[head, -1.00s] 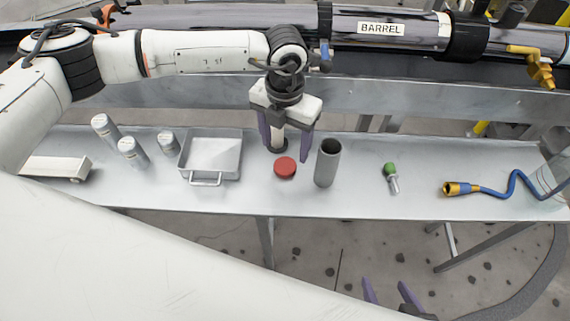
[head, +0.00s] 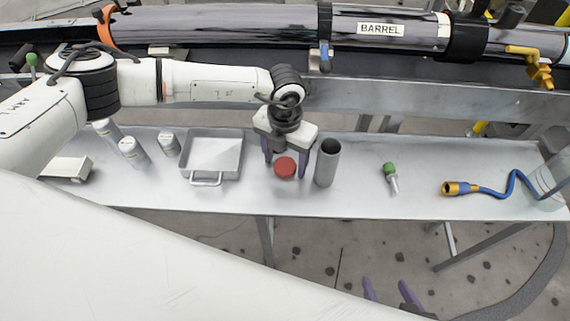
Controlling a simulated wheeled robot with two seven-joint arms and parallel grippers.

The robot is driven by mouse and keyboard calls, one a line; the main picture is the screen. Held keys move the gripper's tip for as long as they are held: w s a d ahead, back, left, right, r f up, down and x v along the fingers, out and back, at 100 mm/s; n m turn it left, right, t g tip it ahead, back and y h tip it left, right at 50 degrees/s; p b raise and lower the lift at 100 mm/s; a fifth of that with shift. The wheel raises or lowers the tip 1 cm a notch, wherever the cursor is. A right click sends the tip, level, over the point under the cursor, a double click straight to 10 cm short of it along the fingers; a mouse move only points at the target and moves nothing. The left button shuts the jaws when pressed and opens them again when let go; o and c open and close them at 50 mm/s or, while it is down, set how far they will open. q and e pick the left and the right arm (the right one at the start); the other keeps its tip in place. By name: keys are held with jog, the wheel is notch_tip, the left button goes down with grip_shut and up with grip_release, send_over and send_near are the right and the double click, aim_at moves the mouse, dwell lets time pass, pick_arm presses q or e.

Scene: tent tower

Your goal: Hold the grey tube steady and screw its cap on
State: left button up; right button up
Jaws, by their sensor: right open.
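The grey tube (head: 326,165) stands upright and open-topped on the metal bench. The red cap (head: 285,169) lies just left of it, apart from it. My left gripper (head: 285,167) is open above the cap, with one purple finger on each side and small gaps visible. Its right finger is between the cap and the tube; whether it touches the tube I cannot tell. My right gripper (head: 391,290) shows only its two purple fingers at the bottom edge, open and empty, in front of the bench.
A metal tray (head: 212,157) and several grey-white canisters (head: 134,152) are on the left of the bench (head: 350,200). A green-topped bolt (head: 391,177) and a blue hose with a brass end (head: 455,188) lie to the right. The labelled barrel (head: 390,28) runs behind.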

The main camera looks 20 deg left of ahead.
aim_at(285, 165)
pick_arm(q)
jog(key=c, duration=0.9)
notch_tip(285, 165, up, 10)
jog(key=shift+r+b, duration=0.1)
jog(key=shift+b, duration=0.2)
